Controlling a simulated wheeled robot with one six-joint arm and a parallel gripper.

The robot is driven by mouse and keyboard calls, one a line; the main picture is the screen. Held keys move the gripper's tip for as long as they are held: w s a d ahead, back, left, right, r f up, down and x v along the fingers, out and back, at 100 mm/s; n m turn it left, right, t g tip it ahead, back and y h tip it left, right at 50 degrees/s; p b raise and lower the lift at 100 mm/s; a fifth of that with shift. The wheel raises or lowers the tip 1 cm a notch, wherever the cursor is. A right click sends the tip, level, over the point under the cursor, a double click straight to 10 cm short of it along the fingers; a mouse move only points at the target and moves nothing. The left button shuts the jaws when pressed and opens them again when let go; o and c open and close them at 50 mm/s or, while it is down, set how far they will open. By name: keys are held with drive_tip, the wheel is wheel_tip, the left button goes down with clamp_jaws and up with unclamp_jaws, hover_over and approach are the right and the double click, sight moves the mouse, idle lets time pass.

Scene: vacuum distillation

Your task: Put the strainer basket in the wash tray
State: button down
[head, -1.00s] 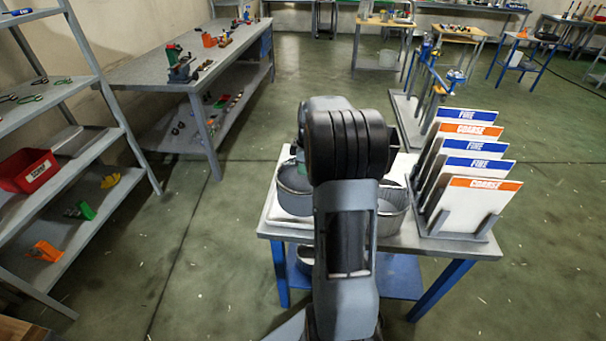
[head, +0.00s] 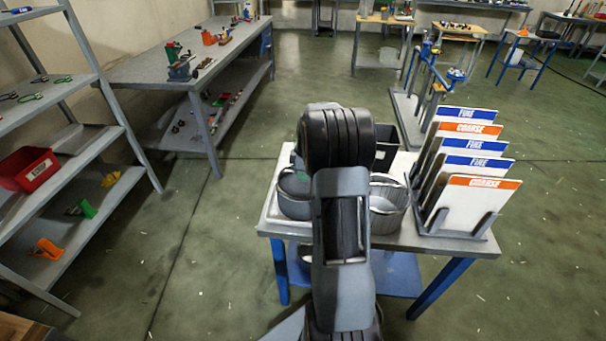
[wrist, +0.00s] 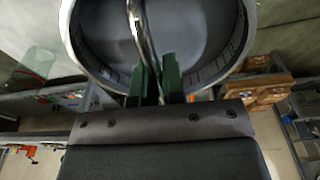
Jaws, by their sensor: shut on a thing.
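The strainer basket (head: 294,203), a round grey metal pan with a hoop handle, is at the left of the blue-legged table, over the white wash tray (head: 270,222). Whether its base touches the tray I cannot tell. In the wrist view the basket (wrist: 88,45) fills the top. My gripper (wrist: 160,72) has green fingers shut on its steel handle (wrist: 140,30). In the head view my arm hides most of the gripper and part of the tray.
A second round metal container (head: 388,205) stands right of my arm on the table. A rack of FINE and COARSE boards (head: 470,195) fills the table's right side. A dark bin (head: 386,146) is behind. A shelf unit (head: 85,160) stands left, with open floor between.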

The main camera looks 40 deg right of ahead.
drive_tip(key=c, duration=1.2)
unclamp_jaws()
drive_tip(key=r, duration=0.7)
drive_tip(key=s+d+r, duration=0.1)
drive_tip(key=r, duration=0.3)
drive_tip(key=s+a+r+m+t, duration=0.1)
drive_tip(key=s+a+r+m, duration=0.15)
drive_tip(key=a, duration=0.45)
drive_tip(key=s+a+r+m, duration=0.1)
drive_tip(key=s+a+r, duration=0.15)
drive_tip(key=a, duration=0.45)
drive_tip(key=s+a+f+m, duration=0.1)
drive_tip(key=s+a+m, duration=0.1)
drive_tip(key=s+a, duration=0.1)
drive_tip(key=s+a+f+m+t, duration=0.1)
drive_tip(key=s+a+f, duration=0.1)
drive_tip(key=s+a, duration=0.2)
drive_tip(key=s+a+f+m+h, duration=0.1)
drive_tip(key=s+a+m, duration=0.1)
drive_tip(key=s, duration=0.3)
drive_tip(key=shift+a+f+m+t, duration=0.35)
drive_tip(key=shift+a+f+t, duration=0.05)
drive_tip(key=shift+a, duration=0.35)
